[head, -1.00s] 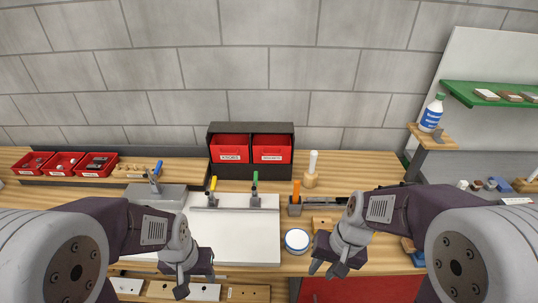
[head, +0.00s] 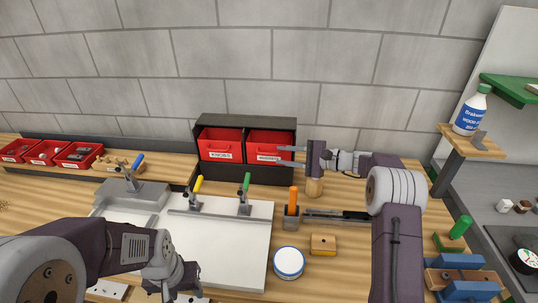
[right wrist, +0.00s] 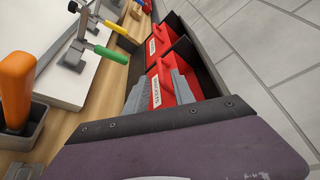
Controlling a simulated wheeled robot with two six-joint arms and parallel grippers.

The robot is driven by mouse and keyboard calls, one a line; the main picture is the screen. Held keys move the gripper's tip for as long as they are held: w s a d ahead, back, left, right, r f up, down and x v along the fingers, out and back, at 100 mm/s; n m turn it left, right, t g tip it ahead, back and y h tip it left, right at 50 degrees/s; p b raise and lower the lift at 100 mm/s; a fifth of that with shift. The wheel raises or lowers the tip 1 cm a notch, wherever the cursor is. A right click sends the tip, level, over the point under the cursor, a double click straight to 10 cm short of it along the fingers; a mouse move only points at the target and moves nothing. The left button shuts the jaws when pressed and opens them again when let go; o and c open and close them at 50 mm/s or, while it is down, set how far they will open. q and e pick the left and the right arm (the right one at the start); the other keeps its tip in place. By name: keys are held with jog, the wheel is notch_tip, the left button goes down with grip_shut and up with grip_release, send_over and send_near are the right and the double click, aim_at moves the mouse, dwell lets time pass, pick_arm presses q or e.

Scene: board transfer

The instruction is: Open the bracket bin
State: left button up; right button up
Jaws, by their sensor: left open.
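The bracket bin (head: 270,143) is the right of two red bins in a black rack (head: 245,122) against the wall. It looks pushed in. Its label is partly hidden by my right gripper's fingers. My right gripper (head: 287,155) points left at the bin's front, with its fingers apart. In the right wrist view the fingers (right wrist: 165,92) are at the labelled red front (right wrist: 180,88); contact is unclear. My left gripper (head: 178,293) is low at the bottom edge, over the front of the bench, its tips cut off.
The knob bin (head: 220,143) is beside it in the rack. A white board (head: 225,235) with yellow and green clamps lies in front. An orange-handled tool (head: 292,200) stands in a holder below my right arm. A round white-lidded tin (head: 289,262) stands nearer.

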aim_at(269, 154)
jog(key=p+x, duration=0.1)
jog(key=x, duration=0.4)
jog(key=shift+a, duration=0.5)
jog(key=shift+w+d, duration=0.1)
jog(key=shift+w, duration=0.05)
grip_shut()
dwell(0.7)
